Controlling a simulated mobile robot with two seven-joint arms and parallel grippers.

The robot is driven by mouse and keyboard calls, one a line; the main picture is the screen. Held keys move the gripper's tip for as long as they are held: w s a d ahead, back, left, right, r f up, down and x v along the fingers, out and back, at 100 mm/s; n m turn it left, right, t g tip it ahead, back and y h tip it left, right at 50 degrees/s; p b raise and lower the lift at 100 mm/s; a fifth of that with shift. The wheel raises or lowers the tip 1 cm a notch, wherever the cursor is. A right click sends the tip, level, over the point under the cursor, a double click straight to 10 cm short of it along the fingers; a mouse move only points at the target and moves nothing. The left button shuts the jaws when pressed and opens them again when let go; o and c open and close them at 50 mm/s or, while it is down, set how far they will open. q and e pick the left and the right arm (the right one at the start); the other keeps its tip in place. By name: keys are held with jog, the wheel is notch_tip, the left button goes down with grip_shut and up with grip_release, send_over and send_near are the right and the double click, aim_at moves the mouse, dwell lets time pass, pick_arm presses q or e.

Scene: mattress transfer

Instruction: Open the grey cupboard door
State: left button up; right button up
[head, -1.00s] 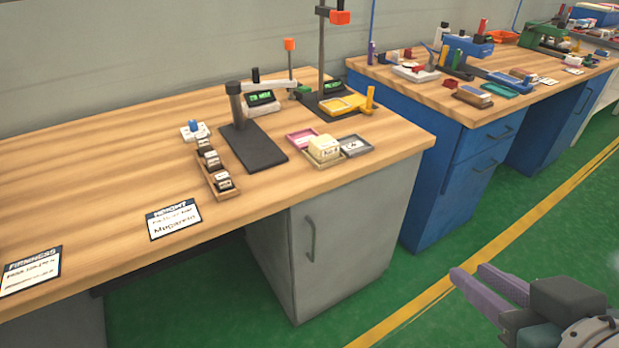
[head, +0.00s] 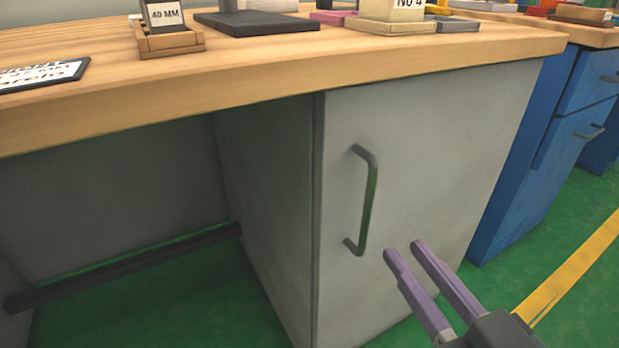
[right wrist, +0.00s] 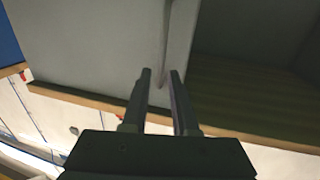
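The grey cupboard door (head: 425,180) is shut under the right part of the wooden bench. Its vertical bar handle (head: 370,205) is near the door's left edge. My right gripper (head: 403,246) is open and empty, with purple fingers just right of and in front of the handle's lower end, apart from it in the head view. In the right wrist view, which looks upside down, the open fingers (right wrist: 160,80) point at the door (right wrist: 95,45), with the handle (right wrist: 166,45) beyond and between the tips. My left gripper is not in view.
The wooden benchtop (head: 260,75) overhangs the cupboard, with small trays and a dark stand base (head: 257,22) on it. Left of the cupboard is an open knee space with a dark low bar (head: 125,265). A blue cabinet (head: 545,150) stands to the right. Green floor is clear in front.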

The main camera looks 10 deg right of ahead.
aim_at(369, 216)
jog(key=w+b, duration=0.1)
jog(key=w, duration=0.2)
jog(key=w+a+f+b, duration=0.1)
jog(key=w, duration=0.1)
jog(key=w+b, duration=0.1)
jog(key=w, duration=0.2)
jog(key=shift+w+a+f+b, duration=0.2)
jog(key=shift+w+a+b, duration=0.1)
jog(key=shift+w+a, duration=0.05)
jog(key=shift+w+a+r, duration=0.1)
jog(key=shift+w, duration=0.5)
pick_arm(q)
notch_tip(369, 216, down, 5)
pick_arm(e)
grip_shut()
dwell(0.4)
